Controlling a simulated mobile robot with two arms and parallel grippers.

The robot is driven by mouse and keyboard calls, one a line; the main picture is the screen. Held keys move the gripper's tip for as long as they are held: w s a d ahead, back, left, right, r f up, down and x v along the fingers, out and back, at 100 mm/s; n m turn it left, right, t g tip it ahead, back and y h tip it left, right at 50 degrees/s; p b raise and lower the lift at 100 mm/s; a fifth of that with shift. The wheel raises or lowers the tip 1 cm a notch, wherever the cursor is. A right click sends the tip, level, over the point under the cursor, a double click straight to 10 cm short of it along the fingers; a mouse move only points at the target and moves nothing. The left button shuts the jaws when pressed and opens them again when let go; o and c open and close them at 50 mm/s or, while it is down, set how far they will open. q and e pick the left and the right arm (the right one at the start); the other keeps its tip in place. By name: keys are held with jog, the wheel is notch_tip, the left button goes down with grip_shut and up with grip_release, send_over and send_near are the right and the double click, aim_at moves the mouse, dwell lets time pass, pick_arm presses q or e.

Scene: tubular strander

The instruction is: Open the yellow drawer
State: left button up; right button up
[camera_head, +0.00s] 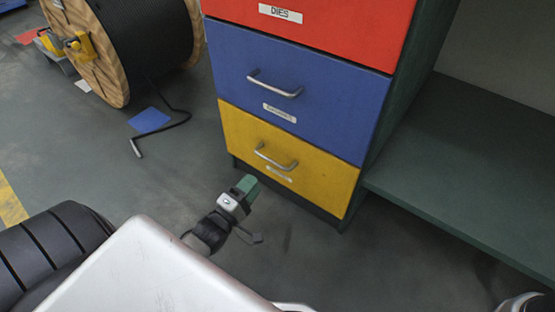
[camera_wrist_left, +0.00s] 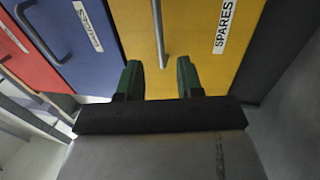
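The yellow drawer (camera_head: 290,158) is the lowest of the cabinet's drawers and looks closed, flush with the blue one above. Its metal bar handle (camera_head: 275,159) sits near the top of its front, with a small label below. My left gripper (camera_head: 248,186) is in front of the yellow drawer, below and left of the handle in the head view. In the left wrist view its two green fingers (camera_wrist_left: 160,80) are apart with nothing between them. The handle (camera_wrist_left: 159,35) shows ahead of the gap, the drawer front (camera_wrist_left: 200,45) behind it. My right gripper is not clearly seen.
The blue drawer (camera_head: 300,92) and red drawer (camera_head: 320,28) are above. A green shelf (camera_head: 460,165) adjoins the cabinet at right. A cable reel (camera_head: 140,45), a loose cable end (camera_head: 137,148) and a blue sheet (camera_head: 149,120) are at left. Open floor lies before the cabinet.

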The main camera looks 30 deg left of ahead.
aim_at(272, 160)
pick_arm(q)
jog(key=b+x, duration=0.4)
jog(key=x, duration=0.5)
jog(key=shift+w+b, duration=0.25)
jog(key=shift+b, duration=0.15)
grip_shut()
